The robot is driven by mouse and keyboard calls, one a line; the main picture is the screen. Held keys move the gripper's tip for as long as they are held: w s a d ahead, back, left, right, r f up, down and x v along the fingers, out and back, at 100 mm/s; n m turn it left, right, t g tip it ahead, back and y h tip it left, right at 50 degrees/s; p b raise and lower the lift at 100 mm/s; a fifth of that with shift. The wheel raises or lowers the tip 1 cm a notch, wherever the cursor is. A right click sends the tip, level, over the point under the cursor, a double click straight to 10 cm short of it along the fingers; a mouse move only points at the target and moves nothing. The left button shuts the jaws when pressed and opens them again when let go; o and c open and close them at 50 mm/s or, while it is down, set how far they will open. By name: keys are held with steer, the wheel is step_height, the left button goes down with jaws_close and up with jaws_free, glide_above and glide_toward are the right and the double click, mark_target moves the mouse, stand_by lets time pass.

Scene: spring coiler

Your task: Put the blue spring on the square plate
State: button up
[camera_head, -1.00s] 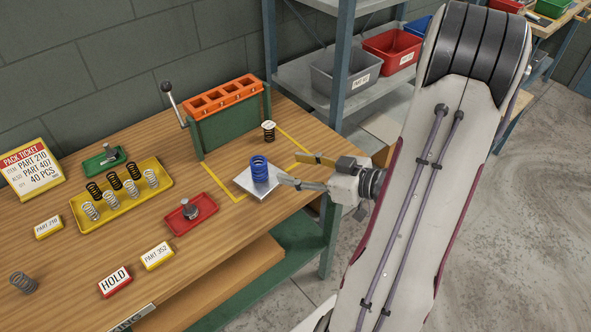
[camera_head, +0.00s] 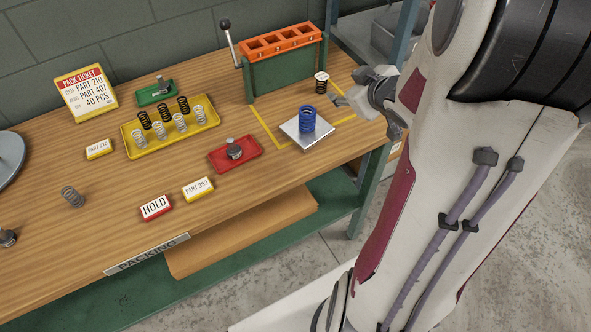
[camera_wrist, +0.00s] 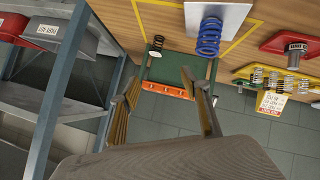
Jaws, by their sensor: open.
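The blue spring (camera_head: 307,119) stands upright on the square metal plate (camera_head: 307,134), inside the yellow taped area of the bench. In the wrist view, the blue spring (camera_wrist: 208,38) and the plate (camera_wrist: 217,17) lie beyond the fingertips. My gripper (camera_head: 347,88) is just right of the spring, apart from it, partly hidden by its own wrist. In the wrist view my gripper (camera_wrist: 158,80) is open with nothing between its fingers.
A black spring (camera_head: 321,84) stands behind the plate. A green stand with an orange top (camera_head: 285,41) is at the back. A yellow tray (camera_head: 171,131) holds several springs. A red tray (camera_head: 236,154) lies left of the plate. A shelf post (camera_wrist: 57,80) is near my gripper.

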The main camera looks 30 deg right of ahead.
steer(key=s+a+r+m+g+h, duration=0.25)
steer(key=s+a+r, duration=0.25)
steer(key=a+r, duration=0.25)
steer(key=s+a+g+y, duration=0.2)
steer(key=s+a+y, duration=0.3)
steer(key=s+a, duration=1)
steer(key=shift+a+r+m+g, duration=0.25)
steer(key=shift+a+m+g, duration=0.1)
steer(key=shift+a, duration=0.85)
